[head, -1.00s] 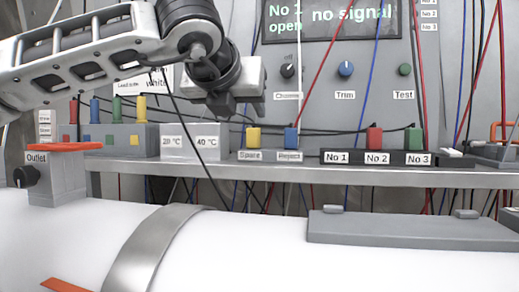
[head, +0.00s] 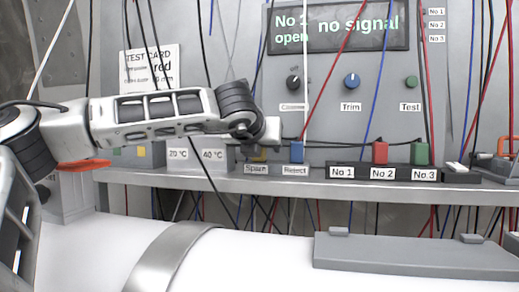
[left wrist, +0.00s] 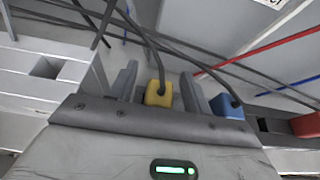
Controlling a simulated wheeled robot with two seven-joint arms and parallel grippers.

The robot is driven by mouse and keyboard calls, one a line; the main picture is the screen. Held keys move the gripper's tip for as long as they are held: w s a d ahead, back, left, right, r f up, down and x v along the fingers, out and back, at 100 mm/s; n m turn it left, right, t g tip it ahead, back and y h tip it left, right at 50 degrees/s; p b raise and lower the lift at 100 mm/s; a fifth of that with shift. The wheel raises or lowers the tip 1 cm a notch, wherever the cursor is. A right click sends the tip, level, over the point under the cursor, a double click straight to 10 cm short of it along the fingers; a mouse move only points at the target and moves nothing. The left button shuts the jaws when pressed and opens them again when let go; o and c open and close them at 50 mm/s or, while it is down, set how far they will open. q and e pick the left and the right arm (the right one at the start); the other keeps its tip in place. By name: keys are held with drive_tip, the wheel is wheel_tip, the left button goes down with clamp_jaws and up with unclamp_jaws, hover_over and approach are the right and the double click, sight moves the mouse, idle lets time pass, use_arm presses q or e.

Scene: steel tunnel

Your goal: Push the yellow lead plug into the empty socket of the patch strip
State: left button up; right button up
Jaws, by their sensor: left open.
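The yellow lead plug (head: 258,154) stands at the holder place labelled Spare, mostly hidden behind my left gripper in the head view. In the left wrist view the yellow plug (left wrist: 158,94) is between the two fingers of my left gripper (left wrist: 160,82). The fingers are open, with a gap visible on either side of the plug. The patch strip (head: 358,164) is right of it on the shelf. Its place No 1 holds no plug. A red plug (head: 380,152) is at No 2 and a green plug (head: 419,153) at No 3. My right gripper is not in view.
A blue plug (head: 297,151) stands at Reject, just right of my gripper's right finger; it also shows in the left wrist view (left wrist: 227,106). Black leads hang around the gripper. A panel with a display (head: 337,26) reads "No 1 open, no signal". A white pipe (head: 260,258) runs below the shelf.

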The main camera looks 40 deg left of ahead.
use_arm(q)
drive_tip(key=c, duration=1.1)
drive_tip(key=shift+o, duration=0.2)
